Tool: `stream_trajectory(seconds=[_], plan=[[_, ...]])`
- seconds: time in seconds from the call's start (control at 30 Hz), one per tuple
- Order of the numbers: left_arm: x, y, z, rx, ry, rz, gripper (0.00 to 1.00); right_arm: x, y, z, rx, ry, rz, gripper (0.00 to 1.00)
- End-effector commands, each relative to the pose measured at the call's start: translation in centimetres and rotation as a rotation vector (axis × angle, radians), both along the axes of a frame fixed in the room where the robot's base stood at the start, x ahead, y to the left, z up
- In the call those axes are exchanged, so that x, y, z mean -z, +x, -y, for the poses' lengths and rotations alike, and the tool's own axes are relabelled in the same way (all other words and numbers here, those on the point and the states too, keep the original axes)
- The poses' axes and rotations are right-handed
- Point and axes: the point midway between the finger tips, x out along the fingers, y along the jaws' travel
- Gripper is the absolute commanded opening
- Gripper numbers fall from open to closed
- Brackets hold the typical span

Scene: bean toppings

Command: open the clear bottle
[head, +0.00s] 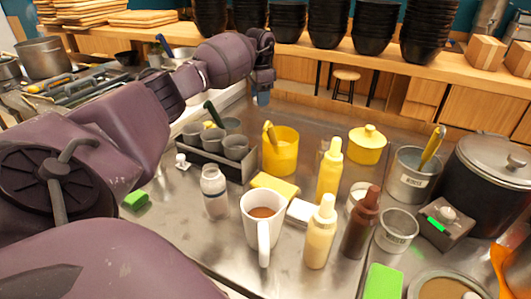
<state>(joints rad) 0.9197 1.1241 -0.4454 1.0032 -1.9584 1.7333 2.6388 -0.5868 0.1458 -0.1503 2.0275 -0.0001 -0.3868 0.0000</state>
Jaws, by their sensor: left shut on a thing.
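The clear bottle (214,196) stands upright on the metal counter, left of the white mug. It has a pale, see-through body; I cannot make out whether a cap sits on its top. My left gripper (263,92) is up and behind the bottle, near the counter's far edge, well apart from it. It points down and is shut on a small blue thing (263,99), too small to identify. My right gripper is out of view.
A white mug (256,238) with brown drink stands close right of the bottle. Squeeze bottles (321,235), a yellow pot (367,147) and metal containers (411,177) crowd the right. A dark caddy (207,158) with grey cups stands behind the bottle. A green sponge (136,201) lies left.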

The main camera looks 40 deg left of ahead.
Motion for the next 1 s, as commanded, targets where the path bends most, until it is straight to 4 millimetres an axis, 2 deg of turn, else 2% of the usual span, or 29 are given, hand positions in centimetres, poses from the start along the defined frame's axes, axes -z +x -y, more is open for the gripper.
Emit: stream_trajectory(seconds=[0.03, 0.4, 0.6, 0.87, 1.0], plan=[[1.4, 0.0, 0.1, 0.001, -0.002, -0.004, 0.16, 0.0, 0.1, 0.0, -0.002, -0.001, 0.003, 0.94], [9.6, 0.0, 0.1, 0.000, -0.003, -0.006, 0.16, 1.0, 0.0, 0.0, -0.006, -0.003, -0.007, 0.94], [12.1, 0.0, 0.0, 0.001, -0.001, -0.004, 0.16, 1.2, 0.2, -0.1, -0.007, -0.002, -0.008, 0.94], [13.6, 0.0, 0.0, 0.000, -0.001, -0.004, 0.16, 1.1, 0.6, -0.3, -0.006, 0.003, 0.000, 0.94], [15.8, 0.0, 0.1, 0.000, -0.002, -0.006, 0.16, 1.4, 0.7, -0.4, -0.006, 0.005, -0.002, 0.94]])
